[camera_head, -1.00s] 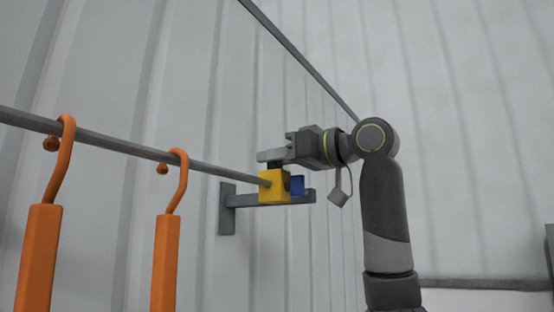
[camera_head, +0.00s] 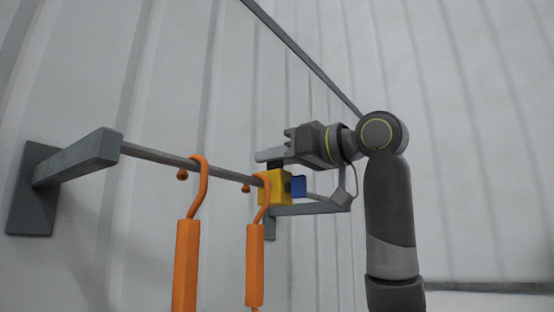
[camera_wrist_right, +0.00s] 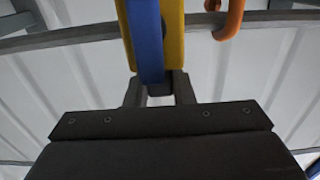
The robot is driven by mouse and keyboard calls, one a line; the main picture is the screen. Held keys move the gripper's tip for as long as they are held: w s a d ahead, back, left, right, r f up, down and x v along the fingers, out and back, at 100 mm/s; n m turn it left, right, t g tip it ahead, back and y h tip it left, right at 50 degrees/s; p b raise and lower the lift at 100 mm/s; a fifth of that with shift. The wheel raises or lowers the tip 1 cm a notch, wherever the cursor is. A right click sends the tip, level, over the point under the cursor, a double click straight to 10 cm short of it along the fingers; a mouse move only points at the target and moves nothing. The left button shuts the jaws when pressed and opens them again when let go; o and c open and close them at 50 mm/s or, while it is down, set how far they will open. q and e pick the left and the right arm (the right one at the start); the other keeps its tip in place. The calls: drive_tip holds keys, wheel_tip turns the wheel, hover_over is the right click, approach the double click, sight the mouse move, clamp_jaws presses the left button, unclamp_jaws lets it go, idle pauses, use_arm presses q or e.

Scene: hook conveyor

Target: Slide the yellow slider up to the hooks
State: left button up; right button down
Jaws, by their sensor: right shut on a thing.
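The yellow slider (camera_head: 280,187) is on the grey rail (camera_head: 150,154), with a blue part (camera_head: 298,187) on its right side. Two orange hooks hang on the rail to its left: a nearer hook (camera_head: 187,262) and a farther hook (camera_head: 254,264). The farther hook overlaps the slider in the head view. In the right wrist view a small gap shows between the slider (camera_wrist_right: 172,30) and the orange hook (camera_wrist_right: 233,18). My right gripper (camera_head: 272,160) is shut on the slider from its top side. My left gripper is not in view.
A grey wall bracket (camera_head: 75,165) holds the rail's left end, and another bracket (camera_head: 310,209) stands behind the slider at the right. A thin bar (camera_head: 300,55) crosses above. The ribbed pale wall lies behind.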

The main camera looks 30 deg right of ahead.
drive_tip(key=c, duration=1.6)
unclamp_jaws()
drive_tip(key=o, duration=0.4)
drive_tip(key=shift+a, duration=0.15)
drive_tip(key=shift+c, duration=0.2)
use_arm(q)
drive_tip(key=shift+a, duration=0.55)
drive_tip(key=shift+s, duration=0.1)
use_arm(e)
drive_tip(key=shift+s+d, duration=0.2)
use_arm(q)
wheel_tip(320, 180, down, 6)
drive_tip(key=b, duration=0.5)
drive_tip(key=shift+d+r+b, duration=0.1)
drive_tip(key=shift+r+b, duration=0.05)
drive_tip(key=shift+b, duration=0.25)
use_arm(e)
drive_tip(key=v, duration=1.7)
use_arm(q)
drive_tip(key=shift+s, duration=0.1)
